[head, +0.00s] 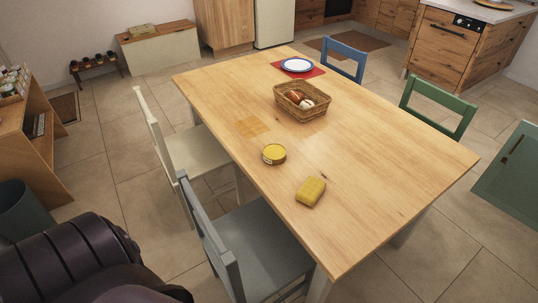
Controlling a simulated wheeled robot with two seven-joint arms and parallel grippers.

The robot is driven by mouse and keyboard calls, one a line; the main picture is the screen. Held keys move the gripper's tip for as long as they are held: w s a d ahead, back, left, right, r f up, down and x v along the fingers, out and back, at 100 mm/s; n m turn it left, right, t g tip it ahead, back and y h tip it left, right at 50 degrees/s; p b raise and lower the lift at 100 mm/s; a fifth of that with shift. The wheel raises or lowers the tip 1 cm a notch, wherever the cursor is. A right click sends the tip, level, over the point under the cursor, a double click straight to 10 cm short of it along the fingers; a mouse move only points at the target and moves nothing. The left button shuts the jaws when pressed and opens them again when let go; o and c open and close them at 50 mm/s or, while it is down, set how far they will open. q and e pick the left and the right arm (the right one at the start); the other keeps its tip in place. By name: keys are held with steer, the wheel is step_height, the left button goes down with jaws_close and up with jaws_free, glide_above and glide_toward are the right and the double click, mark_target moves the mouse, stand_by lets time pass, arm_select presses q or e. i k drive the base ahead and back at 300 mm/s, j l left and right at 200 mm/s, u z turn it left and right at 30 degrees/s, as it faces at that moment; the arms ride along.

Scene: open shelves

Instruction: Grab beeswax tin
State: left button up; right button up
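A round, low tin with a yellow lid (274,154), which looks like the beeswax tin, sits on the wooden table (380,190) near its left long edge. A yellow sponge-like block (311,191) lies on the table to the right and nearer than the tin. A dark part of my own arm or body fills the bottom left corner, well apart from the tin. Neither gripper shows in the head view. Nothing touches the tin.
A wicker basket (300,110) holding several items stands farther back on the table. Behind it a plate (297,65) rests on a red mat. A grey chair (225,262) and a cream chair (150,130) stand along the left side. Tabletop around the tin is clear.

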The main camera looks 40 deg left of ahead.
mark_target(274, 154)
steer(key=k+j, duration=0.1)
steer(key=j, duration=0.4)
steer(key=k+j, duration=0.1)
steer(key=j, duration=0.4)
steer(key=k+j, duration=0.1)
steer(key=j, duration=0.45)
steer(key=k+j+z, duration=0.1)
steer(key=j, duration=0.4)
steer(key=k+j, duration=0.1)
steer(key=j, duration=0.4)
